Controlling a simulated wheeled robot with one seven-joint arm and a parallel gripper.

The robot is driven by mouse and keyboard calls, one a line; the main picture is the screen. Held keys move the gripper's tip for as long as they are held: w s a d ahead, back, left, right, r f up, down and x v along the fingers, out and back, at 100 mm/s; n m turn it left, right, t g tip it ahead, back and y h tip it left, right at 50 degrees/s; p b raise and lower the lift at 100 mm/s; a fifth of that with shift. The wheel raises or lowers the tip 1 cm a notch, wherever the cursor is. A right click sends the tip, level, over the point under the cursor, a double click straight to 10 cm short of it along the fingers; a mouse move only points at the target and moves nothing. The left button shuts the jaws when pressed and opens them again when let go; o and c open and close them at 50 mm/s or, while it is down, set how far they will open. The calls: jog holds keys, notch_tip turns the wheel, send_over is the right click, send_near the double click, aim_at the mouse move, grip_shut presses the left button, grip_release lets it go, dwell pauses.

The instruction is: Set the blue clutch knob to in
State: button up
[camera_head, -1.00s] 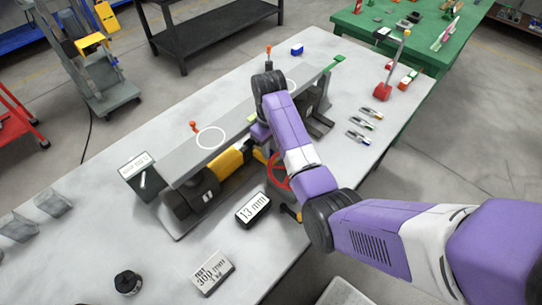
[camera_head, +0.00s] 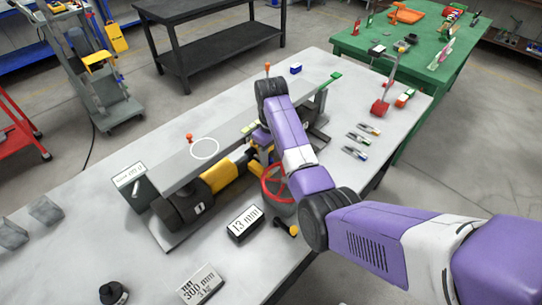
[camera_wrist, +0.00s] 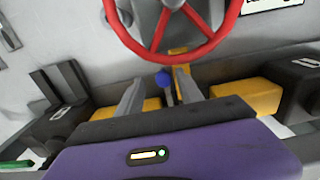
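The small blue clutch knob (camera_wrist: 163,77) shows in the wrist view on a short dark stem, just below a red handwheel (camera_wrist: 168,60). My gripper (camera_wrist: 158,82) is open, with one grey finger on each side of the knob. The fingers look apart from it, though exact contact is hard to tell. The red handwheel (camera_head: 265,183) shows there at the front of the jack machine, left of my arm.
Yellow cylinders (camera_wrist: 252,97) and dark housings (camera_wrist: 298,76) lie beyond my fingers. A long grey beam (camera_head: 178,167) spans the machine. A "13 mm" block (camera_head: 245,222) and a yellow-ended lever (camera_head: 293,230) sit in front.

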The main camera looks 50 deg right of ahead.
notch_tip(320, 180, up, 8)
jog(key=shift+f+p, duration=0.1)
jog(key=shift+p, duration=0.3)
dwell(0.6)
